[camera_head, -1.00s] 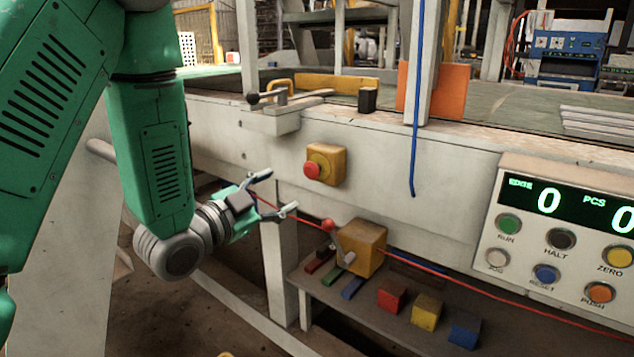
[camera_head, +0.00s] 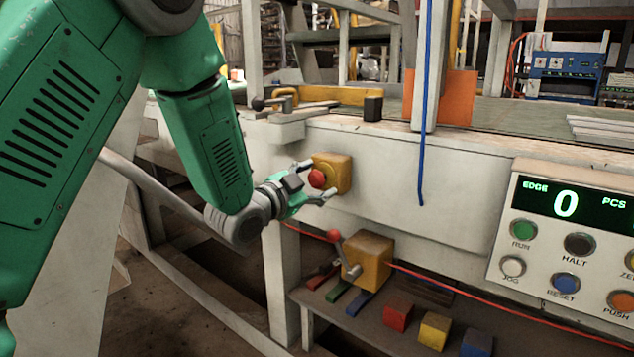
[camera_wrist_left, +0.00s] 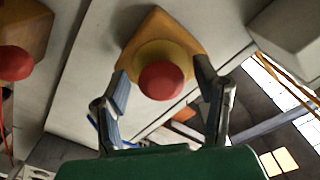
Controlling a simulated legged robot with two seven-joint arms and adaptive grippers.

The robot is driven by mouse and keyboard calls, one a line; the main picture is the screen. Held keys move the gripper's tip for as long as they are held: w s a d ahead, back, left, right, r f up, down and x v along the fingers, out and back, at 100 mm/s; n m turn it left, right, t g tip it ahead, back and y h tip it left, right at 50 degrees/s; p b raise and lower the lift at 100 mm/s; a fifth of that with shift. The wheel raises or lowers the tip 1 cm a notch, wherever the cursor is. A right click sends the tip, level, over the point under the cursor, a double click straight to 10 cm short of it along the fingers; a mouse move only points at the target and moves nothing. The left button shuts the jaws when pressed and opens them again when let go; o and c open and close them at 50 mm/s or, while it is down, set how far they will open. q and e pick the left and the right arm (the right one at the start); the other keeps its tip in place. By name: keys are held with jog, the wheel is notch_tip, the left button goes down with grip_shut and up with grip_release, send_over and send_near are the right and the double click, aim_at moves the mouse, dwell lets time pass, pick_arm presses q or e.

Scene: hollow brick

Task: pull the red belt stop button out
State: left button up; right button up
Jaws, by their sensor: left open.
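The red belt stop button (camera_head: 316,178) sits on a yellow box (camera_head: 337,172) fixed to the pale side panel of the conveyor. In the left wrist view the red button (camera_wrist_left: 161,81) lies between the two fingers, in front of its yellow box (camera_wrist_left: 160,35). My left gripper (camera_head: 320,182) is open, with one finger above and one below the button in the head view. It also shows in the left wrist view (camera_wrist_left: 165,92), with a gap on each side of the button. Whether the fingertips touch the yellow box I cannot tell. My right gripper is not in view.
A yellow box with a red-knobbed lever (camera_head: 367,256) stands on the shelf below, with coloured blocks (camera_head: 434,330) beside it. A control panel (camera_head: 565,240) is at the right. A blue cord (camera_head: 424,110) hangs right of the button. A clamp handle (camera_head: 290,108) sits above.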

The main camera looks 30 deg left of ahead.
pick_arm(q)
jog(key=shift+a, duration=0.15)
jog(key=shift+a+f, duration=0.1)
jog(key=c, duration=1.2)
grip_shut()
jog(key=shift+s, duration=0.5)
jog(key=o, duration=1.2)
grip_release()
jog(key=shift+d, duration=0.2)
jog(key=shift+s+r, duration=0.2)
jog(key=shift+d, duration=0.1)
jog(key=shift+f, duration=0.1)
